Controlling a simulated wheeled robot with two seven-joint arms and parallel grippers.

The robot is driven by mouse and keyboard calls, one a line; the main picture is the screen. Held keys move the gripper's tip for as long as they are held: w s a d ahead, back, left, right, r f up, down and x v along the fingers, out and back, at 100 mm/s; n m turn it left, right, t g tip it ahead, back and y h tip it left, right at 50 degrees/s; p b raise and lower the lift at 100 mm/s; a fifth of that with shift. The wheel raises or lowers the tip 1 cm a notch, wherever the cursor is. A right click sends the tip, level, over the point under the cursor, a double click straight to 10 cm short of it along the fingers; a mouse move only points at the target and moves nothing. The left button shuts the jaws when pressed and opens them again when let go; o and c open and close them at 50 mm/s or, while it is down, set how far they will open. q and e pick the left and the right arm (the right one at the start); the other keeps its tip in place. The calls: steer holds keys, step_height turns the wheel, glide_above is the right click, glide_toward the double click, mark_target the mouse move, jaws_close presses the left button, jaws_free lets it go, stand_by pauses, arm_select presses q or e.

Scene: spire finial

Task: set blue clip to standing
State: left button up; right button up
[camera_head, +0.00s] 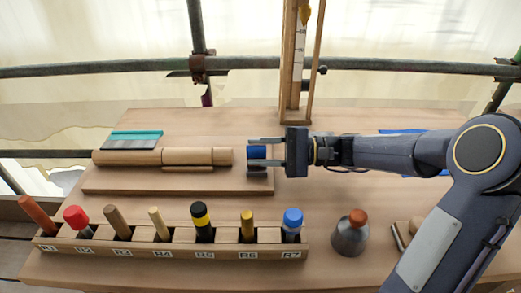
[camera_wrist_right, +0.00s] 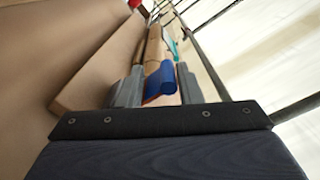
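A blue clip-like piece (camera_head: 257,152) sits at the right end of a wooden board, beside the end of a wooden rod (camera_head: 200,156). My right gripper (camera_head: 264,154) comes in from the right, with one finger on each side of the blue piece. The fingers are spread, with a small gap visible on at least one side. In the right wrist view the blue piece (camera_wrist_right: 160,82) shows rounded, lying between the two grey fingers. Whether a finger touches it is unclear. My left gripper is not in view.
A wooden rack (camera_head: 180,247) with several slotted tools runs along the front. A grey flask with an orange top (camera_head: 350,235) stands right of it. A teal-edged scraper (camera_head: 133,139) lies behind the rod. A wooden post (camera_head: 293,60) rises at the back.

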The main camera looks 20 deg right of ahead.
steer(key=shift+o, duration=1)
steer(key=shift+r, duration=0.15)
steer(key=v, duration=0.7)
steer(key=shift+s+d+p, duration=0.1)
steer(key=shift+d+p, duration=0.2)
steer(key=shift+d, duration=0.1)
